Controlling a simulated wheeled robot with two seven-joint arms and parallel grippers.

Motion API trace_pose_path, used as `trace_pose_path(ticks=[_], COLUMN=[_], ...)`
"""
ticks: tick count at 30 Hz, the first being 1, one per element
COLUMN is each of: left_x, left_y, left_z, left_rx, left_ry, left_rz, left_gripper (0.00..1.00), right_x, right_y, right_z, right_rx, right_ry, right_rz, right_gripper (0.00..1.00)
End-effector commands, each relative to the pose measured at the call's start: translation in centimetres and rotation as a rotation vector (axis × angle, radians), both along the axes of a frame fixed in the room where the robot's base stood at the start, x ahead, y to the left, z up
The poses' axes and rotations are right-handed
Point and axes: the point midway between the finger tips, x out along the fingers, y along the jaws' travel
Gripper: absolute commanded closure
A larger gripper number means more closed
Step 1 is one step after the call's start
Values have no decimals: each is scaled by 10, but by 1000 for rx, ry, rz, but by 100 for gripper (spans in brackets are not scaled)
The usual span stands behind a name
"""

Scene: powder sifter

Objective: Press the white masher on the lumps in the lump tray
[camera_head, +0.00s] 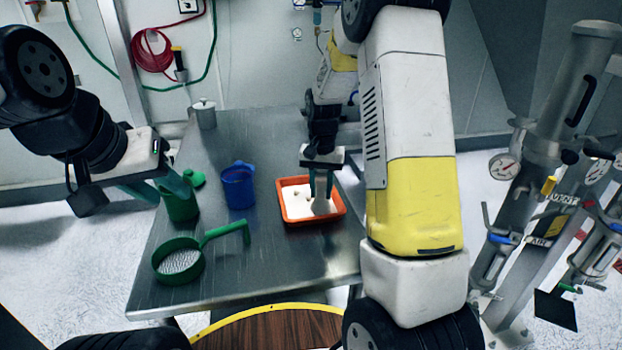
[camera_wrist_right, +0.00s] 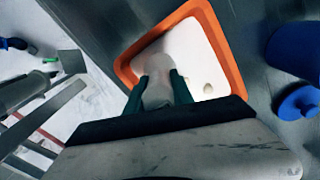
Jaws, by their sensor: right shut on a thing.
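The orange lump tray (camera_head: 285,216) stands on the metal table, with a white layer and small pale lumps (camera_head: 295,196) inside. One lump (camera_wrist_right: 207,88) shows clearly in the right wrist view. My right gripper (camera_head: 321,188) is over the tray, pointing down, shut on the white masher (camera_wrist_right: 158,88). The masher's lower end is over or in the tray; I cannot tell whether it touches the lumps. My left gripper (camera_head: 163,190) is open and appears empty, above the table's left edge by a green container (camera_head: 181,206).
A blue jug (camera_head: 238,188) stands left of the tray. A green-rimmed sieve (camera_head: 178,262) with a handle lies at the front left. A metal pot (camera_head: 204,114) stands at the back left. The table (camera_head: 270,262) is bare in front of the tray.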

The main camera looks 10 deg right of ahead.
Motion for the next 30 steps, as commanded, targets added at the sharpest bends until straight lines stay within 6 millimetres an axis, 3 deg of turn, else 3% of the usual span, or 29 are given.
trace_pose_path(ticks=[11,30], left_x=[0,0], left_y=[0,0], left_z=[0,0], left_rx=[0,0], left_ry=[0,0], left_rz=[0,0], left_gripper=[64,64], right_x=[0,1], right_y=[0,0], right_z=[1,62], right_rx=[0,1], right_ry=[0,-4], right_rz=[0,0], right_gripper=[100,100])
